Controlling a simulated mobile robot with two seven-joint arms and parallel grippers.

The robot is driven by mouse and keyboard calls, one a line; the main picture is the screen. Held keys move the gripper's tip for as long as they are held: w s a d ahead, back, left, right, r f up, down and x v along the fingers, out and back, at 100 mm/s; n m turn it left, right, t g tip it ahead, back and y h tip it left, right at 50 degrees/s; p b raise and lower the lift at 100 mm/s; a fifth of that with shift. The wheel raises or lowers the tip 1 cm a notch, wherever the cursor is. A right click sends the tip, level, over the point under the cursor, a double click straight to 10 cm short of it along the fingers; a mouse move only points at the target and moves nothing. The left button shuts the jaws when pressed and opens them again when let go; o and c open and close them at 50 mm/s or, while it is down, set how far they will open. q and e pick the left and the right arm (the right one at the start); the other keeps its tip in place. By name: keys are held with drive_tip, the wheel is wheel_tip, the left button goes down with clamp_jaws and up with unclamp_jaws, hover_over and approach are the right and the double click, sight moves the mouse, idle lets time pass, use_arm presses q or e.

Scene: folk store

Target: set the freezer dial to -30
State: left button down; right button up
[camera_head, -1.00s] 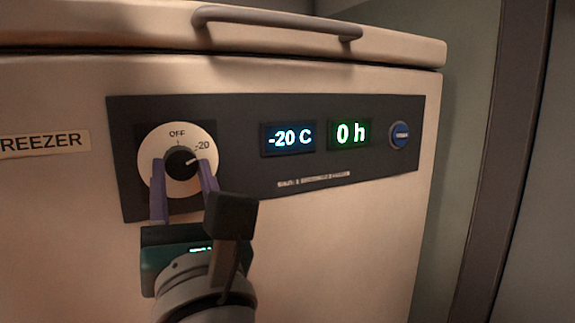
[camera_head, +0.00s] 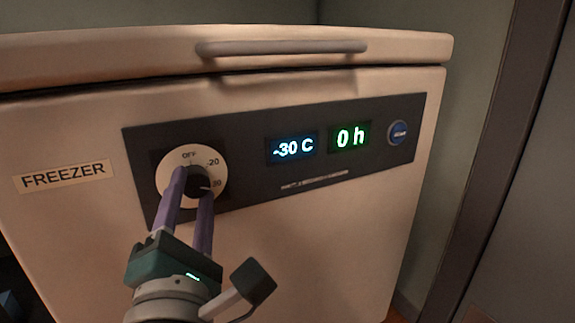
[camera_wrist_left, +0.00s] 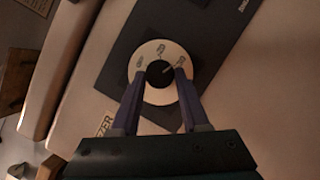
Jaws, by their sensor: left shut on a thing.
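The freezer dial is a black knob (camera_head: 197,180) on a round cream plate marked OFF, -20 and -30, set in the dark control panel (camera_head: 240,150). In the head view its pointer is toward the -30 mark at the right, and the blue display (camera_head: 293,148) reads -30 C. My left gripper (camera_head: 191,178) comes up from below with its purple fingers on either side of the knob, shut on it. In the left wrist view the knob (camera_wrist_left: 159,73) sits between the two fingertips. My right gripper is in neither view.
A FREEZER label (camera_head: 64,176) is left of the panel. The lid's handle (camera_head: 282,48) runs above. A wall is close on the right.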

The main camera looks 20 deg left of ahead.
use_arm(q)
drive_tip(key=shift+m+h+p, duration=0.3)
drive_tip(key=shift+m+p, duration=0.25)
drive_tip(key=shift+m, duration=0.05)
drive_tip(key=shift+c, duration=2)
unclamp_jaws()
drive_tip(key=shift+s, duration=0.1)
drive_tip(key=v, duration=0.9)
drive_tip(key=shift+s+d+p, duration=0.2)
drive_tip(key=shift+s+p, duration=0.15)
drive_tip(key=shift+p, duration=0.05)
drive_tip(key=shift+r, duration=0.1)
